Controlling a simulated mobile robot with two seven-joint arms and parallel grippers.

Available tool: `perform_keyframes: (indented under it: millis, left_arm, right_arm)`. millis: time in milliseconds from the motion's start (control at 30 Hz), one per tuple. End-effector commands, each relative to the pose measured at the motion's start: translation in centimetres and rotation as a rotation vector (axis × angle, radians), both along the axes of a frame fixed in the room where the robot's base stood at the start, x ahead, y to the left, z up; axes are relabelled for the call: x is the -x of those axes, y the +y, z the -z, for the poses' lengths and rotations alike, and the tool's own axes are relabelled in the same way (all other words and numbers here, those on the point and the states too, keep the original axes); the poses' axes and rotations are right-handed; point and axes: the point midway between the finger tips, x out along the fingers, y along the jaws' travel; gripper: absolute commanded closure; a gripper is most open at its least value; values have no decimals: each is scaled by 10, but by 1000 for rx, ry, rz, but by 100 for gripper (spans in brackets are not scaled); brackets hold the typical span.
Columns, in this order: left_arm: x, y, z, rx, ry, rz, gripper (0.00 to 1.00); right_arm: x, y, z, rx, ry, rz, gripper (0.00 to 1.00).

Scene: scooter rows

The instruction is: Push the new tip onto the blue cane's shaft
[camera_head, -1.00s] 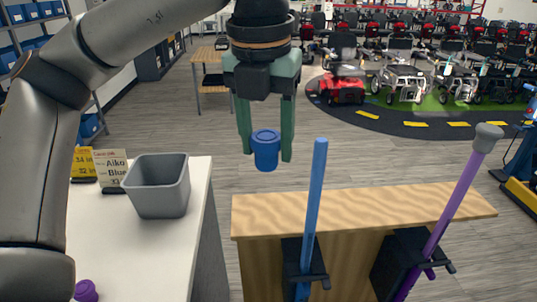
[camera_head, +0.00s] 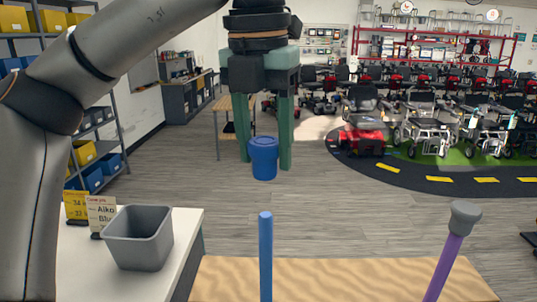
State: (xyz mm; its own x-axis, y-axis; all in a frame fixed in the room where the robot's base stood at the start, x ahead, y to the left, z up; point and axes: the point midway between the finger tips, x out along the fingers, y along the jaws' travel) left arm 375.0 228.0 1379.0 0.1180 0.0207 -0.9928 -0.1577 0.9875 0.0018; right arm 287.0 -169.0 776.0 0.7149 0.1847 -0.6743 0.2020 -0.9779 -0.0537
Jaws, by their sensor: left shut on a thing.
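My left gripper (camera_head: 265,160) is shut on the blue tip (camera_head: 264,158), a short cup-like piece, between its two green fingers. The blue cane's shaft (camera_head: 265,255) stands upright below it, with a bare top end. In the picture the tip is above the shaft's top, with a gap between them, and nearly in line with it. The purple cane (camera_head: 443,265) stands tilted at the right with a grey tip (camera_head: 465,217) on its top. The lower parts of both canes are out of view. My right gripper is not in view.
A wooden bench top (camera_head: 350,278) lies behind the canes. A grey bin (camera_head: 138,238) and sign cards (camera_head: 101,214) stand on the white table (camera_head: 183,232) at the left. Open floor lies beyond, with scooters (camera_head: 362,122) farther back.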

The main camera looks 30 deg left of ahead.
Motion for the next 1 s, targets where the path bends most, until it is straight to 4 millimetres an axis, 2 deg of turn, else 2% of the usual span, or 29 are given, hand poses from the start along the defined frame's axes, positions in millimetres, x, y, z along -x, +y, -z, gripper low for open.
perform_keyframes:
  millis: [167, 700, 1000]
  left_arm:
    - [0, 1, -1, 0, 1, 2, 99]
    - [0, 1, 43, 0, 4, 3, 99]
    - [0, 1, 52, 1, -1, 0, 99]
  right_arm:
    - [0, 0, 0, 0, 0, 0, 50]
    - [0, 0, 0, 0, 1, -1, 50]
    - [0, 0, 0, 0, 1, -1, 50]
